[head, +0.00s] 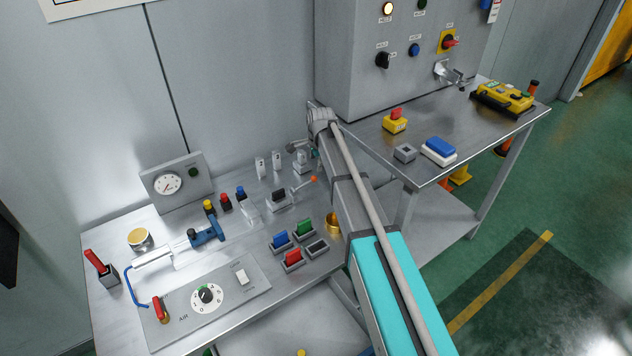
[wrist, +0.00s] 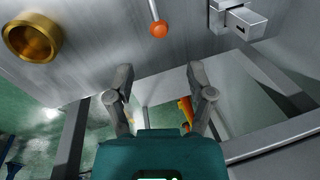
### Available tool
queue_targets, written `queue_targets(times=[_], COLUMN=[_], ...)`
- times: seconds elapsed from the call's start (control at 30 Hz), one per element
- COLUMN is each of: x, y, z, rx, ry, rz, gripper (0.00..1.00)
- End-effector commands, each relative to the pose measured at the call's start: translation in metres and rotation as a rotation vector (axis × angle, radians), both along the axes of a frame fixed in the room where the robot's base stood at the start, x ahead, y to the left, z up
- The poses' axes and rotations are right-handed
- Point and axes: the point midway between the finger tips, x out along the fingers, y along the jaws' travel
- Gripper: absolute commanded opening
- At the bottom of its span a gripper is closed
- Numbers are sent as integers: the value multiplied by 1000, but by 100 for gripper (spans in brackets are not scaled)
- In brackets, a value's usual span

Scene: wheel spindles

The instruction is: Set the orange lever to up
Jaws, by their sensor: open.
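The orange lever is a thin metal rod with an orange ball on its end. In the head view its ball (head: 313,179) shows just left of my arm, with the rod running left and down from it. In the wrist view the orange ball (wrist: 159,29) is at the top middle, and the rod runs up out of the picture. My gripper (wrist: 159,76) is open and empty. The ball lies above the gap between its fingertips in that picture, apart from both fingers.
A brass cup (wrist: 33,38) stands left of the lever in the wrist view, and a grey metal block (wrist: 238,20) is to its right. Green, blue and red rocker switches (head: 292,258) sit nearby on the metal bench. A second table (head: 450,117) is at the right.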

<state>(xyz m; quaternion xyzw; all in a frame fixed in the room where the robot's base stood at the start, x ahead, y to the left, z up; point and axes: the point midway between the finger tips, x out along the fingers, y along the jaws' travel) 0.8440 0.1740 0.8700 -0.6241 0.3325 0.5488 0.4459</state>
Motion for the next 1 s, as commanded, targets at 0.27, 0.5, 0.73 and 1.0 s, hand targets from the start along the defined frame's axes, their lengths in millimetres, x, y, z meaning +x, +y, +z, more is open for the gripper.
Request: queue_targets(times=[0.27, 0.5, 0.73, 1.0], x=[4, 8, 11, 14], y=[1, 2, 3, 4], z=[-26, -45, -62, -79], rx=[0, 0, 0, 0], ry=[0, 0, 0, 0], rz=[-1, -1, -2, -2], gripper=[69, 69, 69, 69])
